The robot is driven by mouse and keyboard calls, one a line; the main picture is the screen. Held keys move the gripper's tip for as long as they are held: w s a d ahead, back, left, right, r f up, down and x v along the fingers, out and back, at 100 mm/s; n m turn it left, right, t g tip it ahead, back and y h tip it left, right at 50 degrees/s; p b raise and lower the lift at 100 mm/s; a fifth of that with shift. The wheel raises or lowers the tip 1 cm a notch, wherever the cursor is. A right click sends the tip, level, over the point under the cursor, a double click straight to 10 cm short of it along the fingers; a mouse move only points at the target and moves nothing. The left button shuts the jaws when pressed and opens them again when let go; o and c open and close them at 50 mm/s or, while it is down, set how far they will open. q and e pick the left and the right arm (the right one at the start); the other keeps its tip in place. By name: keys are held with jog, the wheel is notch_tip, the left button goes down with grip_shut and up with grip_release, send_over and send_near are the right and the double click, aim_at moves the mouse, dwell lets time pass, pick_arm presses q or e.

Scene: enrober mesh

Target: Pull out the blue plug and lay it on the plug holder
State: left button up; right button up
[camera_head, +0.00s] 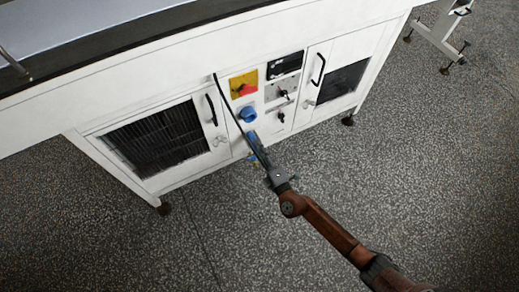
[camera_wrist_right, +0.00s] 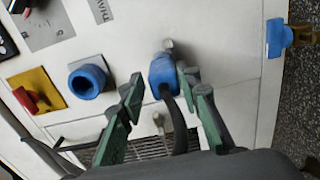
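The blue plug (camera_head: 252,137) is out in front of the white cabinet, below the round blue socket (camera_head: 248,114). The plug also shows in the right wrist view (camera_wrist_right: 163,76), between the green fingertips of my right gripper (camera_wrist_right: 162,84), which is closed around it; contact on the left side is hard to make out. A black cable (camera_wrist_right: 180,125) runs back from it between the fingers. The socket's round opening (camera_wrist_right: 88,80) faces out empty. A blue piece with a yellow bracket, likely the plug holder (camera_wrist_right: 279,38), sits at the cabinet's edge. My left gripper is out of view.
A red knob on a yellow plate (camera_head: 244,85) is above the socket, with small switches (camera_head: 281,93) beside it. Door handles (camera_head: 211,109) and latches stick out from the cabinet front. The speckled floor (camera_head: 400,180) in front is clear.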

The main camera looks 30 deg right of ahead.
jog(key=shift+o, duration=1.3)
jog(key=shift+s+f, duration=0.1)
jog(key=s, duration=1.1)
jog(key=shift+s+d, duration=0.2)
jog(key=shift+s, duration=0.2)
